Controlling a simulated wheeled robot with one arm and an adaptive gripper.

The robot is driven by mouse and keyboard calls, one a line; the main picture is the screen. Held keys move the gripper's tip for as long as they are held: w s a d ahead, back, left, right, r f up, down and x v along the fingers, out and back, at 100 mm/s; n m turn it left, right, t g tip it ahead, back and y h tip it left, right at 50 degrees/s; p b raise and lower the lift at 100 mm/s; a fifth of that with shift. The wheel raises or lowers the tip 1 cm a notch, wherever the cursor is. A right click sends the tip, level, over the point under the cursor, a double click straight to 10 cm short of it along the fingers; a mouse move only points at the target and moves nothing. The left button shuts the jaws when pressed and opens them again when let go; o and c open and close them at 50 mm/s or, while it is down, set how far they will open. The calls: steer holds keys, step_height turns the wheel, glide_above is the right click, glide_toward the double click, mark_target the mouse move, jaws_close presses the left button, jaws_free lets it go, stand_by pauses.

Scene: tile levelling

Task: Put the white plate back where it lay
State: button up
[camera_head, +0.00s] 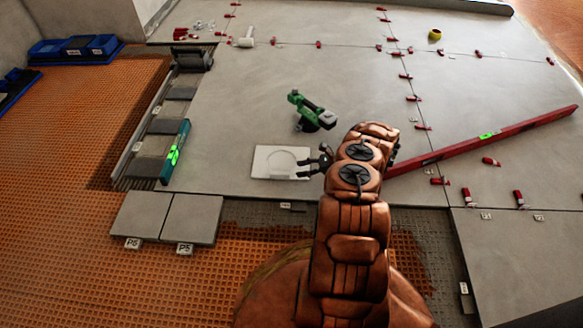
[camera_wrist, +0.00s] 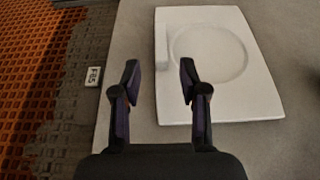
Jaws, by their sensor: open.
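The white plate (camera_head: 268,165) lies flat on the large grey tile floor, near its front edge. It is a rounded square with a shallow round ring in it. It also shows in the wrist view (camera_wrist: 207,100), at the top right, with a small raised strip along its left side. My gripper (camera_head: 309,165) is at the plate's right edge in the head view, fingers towards the plate. In the wrist view my gripper (camera_wrist: 160,72) is open and empty, its two fingertips on either side of the strip's line. I cannot tell whether the fingers touch the plate.
A green tool (camera_head: 311,112) stands just behind the plate. A long red level (camera_head: 480,142) lies to the right of my arm. A teal level (camera_head: 175,152) lies to the left. Two grey tiles (camera_head: 190,218) are at the front left, beside orange matting (camera_head: 60,220).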

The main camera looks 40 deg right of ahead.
steer(key=v, duration=0.3)
steer(key=shift+r+p, duration=0.1)
steer(key=shift+p, duration=0.25)
steer(key=shift+r, duration=0.1)
steer(key=w+a+r+n+g+y, duration=0.1)
steer(key=w+a+r+n+g, duration=0.3)
steer(key=a+r, duration=0.65)
steer(key=w+a+r+n+g+y, duration=0.15)
steer(key=a+r+n, duration=0.35)
steer(key=a+r, duration=0.5)
steer(key=s+a+r+n+g+h, duration=0.2)
steer(key=s+a+r+n+g, duration=0.15)
steer(key=a+r, duration=0.4)
steer(key=s+a+r+n+g+h, duration=0.2)
steer(key=s+a+r+n, duration=0.25)
steer(key=s, duration=0.25)
steer(key=s+a+r+n+g+h, duration=0.2)
steer(key=s+a+r+n+h, duration=0.15)
steer(key=s+r, duration=0.35)
steer(key=s+d+r+n+t+h, duration=0.1)
steer(key=s+n+h, duration=0.4)
steer(key=s, duration=1.3)
steer(key=shift+s+d+r+n, duration=0.25)
steer(key=shift+d+r+n, duration=0.1)
steer(key=shift+d, duration=0.2)
